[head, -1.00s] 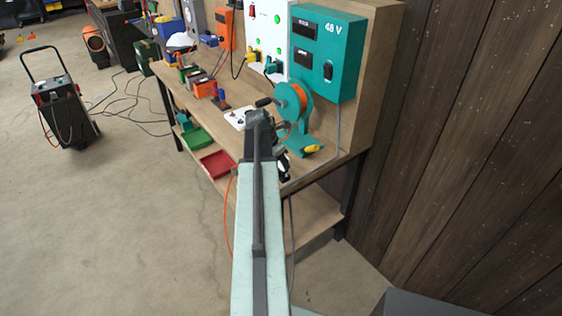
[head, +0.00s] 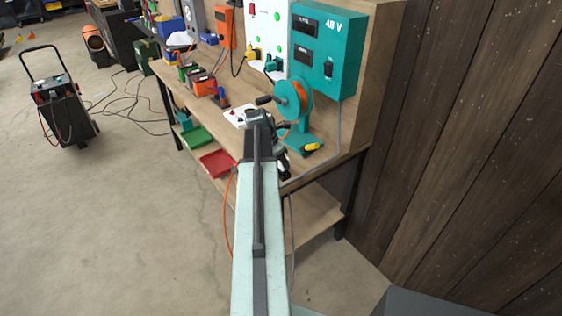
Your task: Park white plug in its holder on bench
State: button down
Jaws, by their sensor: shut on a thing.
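My arm reaches forward over the bench (head: 226,93) and hides much of its own end. My gripper (head: 283,163) shows only in part, dark, just right of the arm near the bench's front edge. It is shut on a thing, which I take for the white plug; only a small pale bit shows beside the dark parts. A grey cable runs from the teal 48 V box (head: 326,45) along the bench towards the gripper. A white plate (head: 234,117) with small dark and red marks lies on the bench left of the arm end; I cannot tell if it is the holder.
A teal reel (head: 303,102) with orange cable stands right of the arm end, with a yellow connector (head: 312,147) at its foot. A white panel (head: 266,33) holds yellow and teal plugs. Green and red trays (head: 217,162) sit below the bench top. A wooden wall bounds the right.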

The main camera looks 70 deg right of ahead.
jog(key=shift+f+b, duration=1.05)
jog(key=shift+f, duration=0.1)
jog(key=c, duration=0.8)
grip_release()
jog(key=shift+o, duration=0.2)
jog(key=p+v, duration=0.7)
jog(key=v, duration=0.1)
